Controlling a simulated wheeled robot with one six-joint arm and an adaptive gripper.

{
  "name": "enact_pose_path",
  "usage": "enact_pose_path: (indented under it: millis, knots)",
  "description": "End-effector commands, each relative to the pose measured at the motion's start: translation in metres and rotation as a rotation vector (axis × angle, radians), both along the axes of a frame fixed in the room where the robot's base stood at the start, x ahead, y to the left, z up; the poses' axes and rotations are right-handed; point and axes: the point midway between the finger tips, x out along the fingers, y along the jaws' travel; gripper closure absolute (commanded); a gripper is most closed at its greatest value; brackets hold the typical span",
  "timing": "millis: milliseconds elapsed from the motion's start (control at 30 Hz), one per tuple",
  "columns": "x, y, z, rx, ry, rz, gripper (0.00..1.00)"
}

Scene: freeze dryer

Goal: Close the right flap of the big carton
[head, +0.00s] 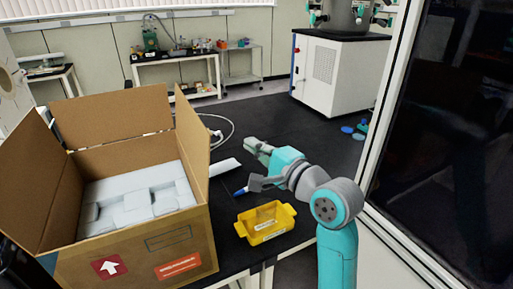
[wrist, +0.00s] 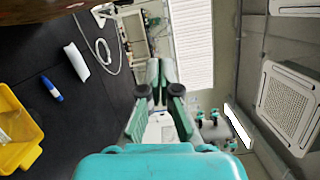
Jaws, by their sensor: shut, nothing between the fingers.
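The big brown carton (head: 180,240) stands at the left of the head view, open at the top. Its right flap (head: 191,140) stands up, nearly vertical. The back flap (head: 112,117) and the left flap (head: 32,180) are also raised. A light grey moulded insert (head: 140,195) lies inside. My gripper (head: 254,147) is to the right of the right flap, apart from it, over the dark table. In the wrist view my gripper (wrist: 155,74) has its fingers together and empty. A brown piece (wrist: 77,55) at the upper left of that view may be part of the carton.
A yellow tray (head: 266,222), a blue-capped marker (head: 241,191) and a white slip (head: 224,167) lie on the table (head: 225,205) between carton and arm. A cable (head: 220,128) runs behind. A glass door frame (head: 395,90) stands at right.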

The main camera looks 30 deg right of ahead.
Motion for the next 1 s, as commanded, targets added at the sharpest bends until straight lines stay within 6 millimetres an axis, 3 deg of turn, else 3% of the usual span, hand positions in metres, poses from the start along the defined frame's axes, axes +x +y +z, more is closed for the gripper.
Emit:
enact_pose_path:
  millis: [333,600,1000]
  knots:
    - [0.063,0.017,0.003,-0.001,-0.001,0.002,1.00]
    - [0.063,0.049,0.007,-0.002,-0.002,0.001,1.00]
    - [0.062,0.055,0.008,-0.002,-0.001,-0.001,1.00]
